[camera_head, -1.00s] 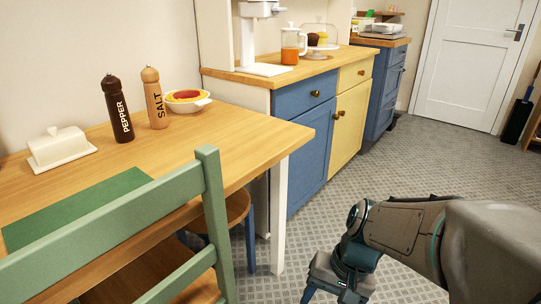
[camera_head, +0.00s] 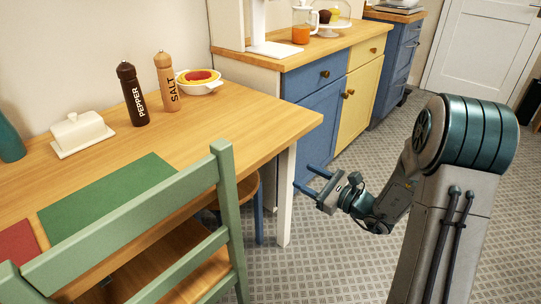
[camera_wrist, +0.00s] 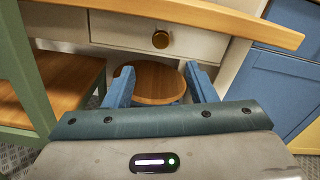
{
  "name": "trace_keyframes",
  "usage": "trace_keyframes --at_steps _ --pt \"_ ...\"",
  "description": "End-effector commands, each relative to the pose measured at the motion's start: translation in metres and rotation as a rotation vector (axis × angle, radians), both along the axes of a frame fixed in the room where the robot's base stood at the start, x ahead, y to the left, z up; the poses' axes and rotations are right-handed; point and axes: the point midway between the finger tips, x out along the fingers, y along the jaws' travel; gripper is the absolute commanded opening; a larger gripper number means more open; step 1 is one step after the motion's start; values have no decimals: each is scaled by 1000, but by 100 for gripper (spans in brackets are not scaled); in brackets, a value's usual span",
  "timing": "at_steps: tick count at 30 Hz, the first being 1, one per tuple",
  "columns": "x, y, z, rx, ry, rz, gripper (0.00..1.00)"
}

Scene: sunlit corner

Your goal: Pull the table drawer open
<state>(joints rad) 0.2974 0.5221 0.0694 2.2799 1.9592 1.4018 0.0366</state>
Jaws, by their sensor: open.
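The wooden table (camera_head: 235,115) stands at the left in the head view, and its drawer is hidden there. In the wrist view the white drawer front (camera_wrist: 120,27) sits under the tabletop (camera_wrist: 225,17), with a round brass knob (camera_wrist: 160,39) on it. The drawer looks shut. My gripper (camera_head: 303,178) is open and empty beside the table's right front leg. In the wrist view its two blue fingers (camera_wrist: 158,80) point toward the drawer, below the knob and apart from it.
A green chair (camera_head: 222,180) stands at the table's front, its post at the left of the wrist view (camera_wrist: 20,60). A round stool (camera_wrist: 152,80) is under the table. Blue cabinets (camera_head: 318,115) stand behind. Pepper and salt mills (camera_head: 166,85) are on the table.

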Motion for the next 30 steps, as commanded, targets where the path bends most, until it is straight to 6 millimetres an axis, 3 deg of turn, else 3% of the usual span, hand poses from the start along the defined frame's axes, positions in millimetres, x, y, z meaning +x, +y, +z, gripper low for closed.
trace_keyframes --at_steps 5,19,30 --pt "13 15 -2 4 -1 -3 51" --pt "70 90 -2 4 -2 -3 51" --pt "85 107 0 4 1 -6 51"
